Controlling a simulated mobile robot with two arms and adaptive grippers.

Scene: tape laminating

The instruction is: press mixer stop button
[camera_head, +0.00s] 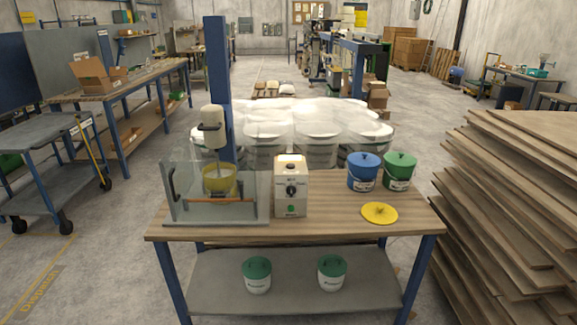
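The mixer (213,140) stands at the left of the wooden workbench, behind a clear guard (180,200) with an orange-brown bar across its front. A yellow bucket (219,180) sits under the mixer head. To its right is a beige control box (292,171) with a dark round knob (291,190) on its front and a green button (291,208) below it. A dark item sits on top of the box, too small to make out. A button marked as stop cannot be told apart at this size. Neither of my grippers is in view.
A blue bucket (363,172), a green-topped bucket (399,171) and a yellow lid (379,213) are on the bench's (330,218) right. Two green-lidded white buckets are on the lower shelf (295,270). Stacked boards (520,200) stand right; a cart (45,150) stands left.

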